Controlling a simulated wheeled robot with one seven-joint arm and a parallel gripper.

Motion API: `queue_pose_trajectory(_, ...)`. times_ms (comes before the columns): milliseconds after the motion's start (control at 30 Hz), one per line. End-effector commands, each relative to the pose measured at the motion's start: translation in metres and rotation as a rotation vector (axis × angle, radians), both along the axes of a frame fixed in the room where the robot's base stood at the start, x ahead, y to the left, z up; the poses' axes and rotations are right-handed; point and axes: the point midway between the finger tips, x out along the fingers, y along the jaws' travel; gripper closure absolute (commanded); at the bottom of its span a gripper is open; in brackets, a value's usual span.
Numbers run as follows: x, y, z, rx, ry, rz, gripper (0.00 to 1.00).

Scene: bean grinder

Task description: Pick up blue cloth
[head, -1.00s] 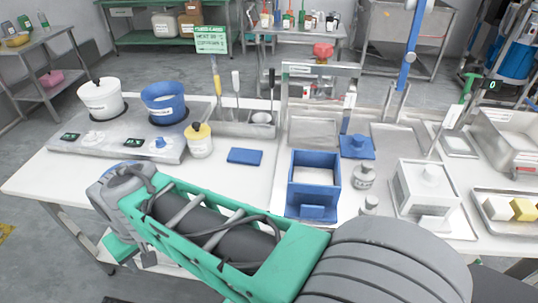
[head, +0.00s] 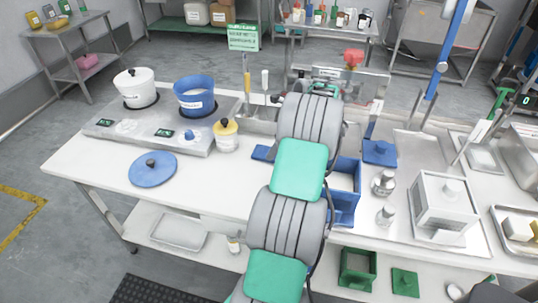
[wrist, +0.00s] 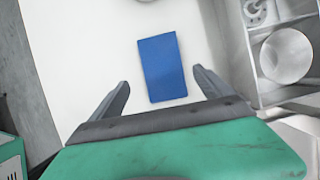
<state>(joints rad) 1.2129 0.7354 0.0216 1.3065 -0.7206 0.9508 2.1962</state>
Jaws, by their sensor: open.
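The blue cloth (wrist: 162,68) is a flat folded rectangle lying on the white table. In the wrist view it lies just beyond my gripper (wrist: 161,85), roughly centred between the two dark fingers, which are spread apart and empty. In the head view only the left end of the cloth (head: 261,153) shows; my arm hides the rest. My fingertips are hidden behind my arm in the head view.
A blue open box (head: 345,190) stands right of my arm. A jar with a yellow lid (head: 227,136) stands left of the cloth, near the hotplate unit (head: 150,127). A round blue lid (head: 152,169) lies on the table (head: 90,165). A metal utensil holder (head: 262,122) stands behind.

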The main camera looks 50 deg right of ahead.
Motion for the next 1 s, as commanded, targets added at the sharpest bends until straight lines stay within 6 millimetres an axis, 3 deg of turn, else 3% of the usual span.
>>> queue_pose_trajectory(233, 0.017, 0.001, -0.037, -0.001, 0.0, 0.002, 0.09)
queue_pose_trajectory(467, 0.018, 0.0, -0.04, -0.002, 0.0, 0.0, 0.1)
queue_pose_trajectory(1000, 0.018, 0.001, -0.04, -0.003, 0.0, 0.001, 0.54)
